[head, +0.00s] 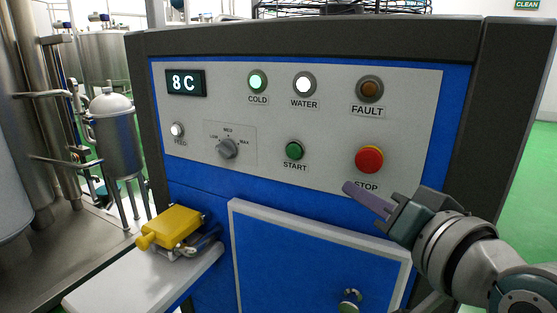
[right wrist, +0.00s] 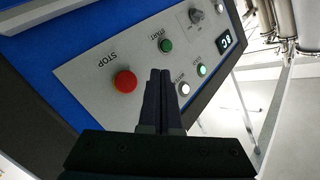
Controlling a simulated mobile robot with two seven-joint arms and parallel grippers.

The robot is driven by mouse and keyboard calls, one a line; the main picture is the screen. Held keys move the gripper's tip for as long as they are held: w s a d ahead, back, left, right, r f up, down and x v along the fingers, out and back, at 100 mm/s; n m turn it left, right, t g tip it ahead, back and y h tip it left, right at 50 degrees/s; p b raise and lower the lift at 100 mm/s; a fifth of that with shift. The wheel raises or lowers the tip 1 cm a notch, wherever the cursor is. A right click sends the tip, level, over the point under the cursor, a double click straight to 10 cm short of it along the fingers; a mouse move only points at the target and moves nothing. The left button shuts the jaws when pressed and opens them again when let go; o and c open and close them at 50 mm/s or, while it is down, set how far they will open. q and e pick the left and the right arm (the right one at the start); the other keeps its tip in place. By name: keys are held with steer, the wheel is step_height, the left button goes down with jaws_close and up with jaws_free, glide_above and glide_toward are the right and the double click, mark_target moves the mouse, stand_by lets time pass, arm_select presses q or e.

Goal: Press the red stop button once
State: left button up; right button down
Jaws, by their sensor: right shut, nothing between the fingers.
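The red stop button (head: 369,159) is a round red knob on the right of the grey control panel (head: 330,120), above the label STOP. My right gripper (head: 350,188) is shut and empty. In the head view its fingertips show just below and left of the button, over the panel's lower edge. In the right wrist view the stop button (right wrist: 125,82) lies to the left of the shut fingers (right wrist: 160,75), with a visible gap in the picture. I cannot tell how far the fingertips are from the panel. My left gripper is not in view.
A green START button (head: 294,150), a rotary knob (head: 228,148) and an amber FAULT lamp (head: 369,89) share the panel. The display (head: 186,83) reads 8C. A yellow device (head: 171,228) lies on a pale shelf (head: 120,285) at lower left. A blue door (head: 310,260) is below.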

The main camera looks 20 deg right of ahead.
mark_target(369, 161)
steer(key=w+d+b, duration=0.4)
steer(key=w+d, duration=0.1)
steer(key=d, duration=0.1)
steer(key=shift+w+d, duration=0.3)
steer(key=shift+w, duration=0.05)
stand_by(0.8)
stand_by(0.8)
steer(key=shift+w+d, duration=0.1)
steer(key=shift+w, duration=0.05)
stand_by(0.4)
steer(key=shift+w+d, duration=0.15)
steer(key=shift+d, duration=0.05)
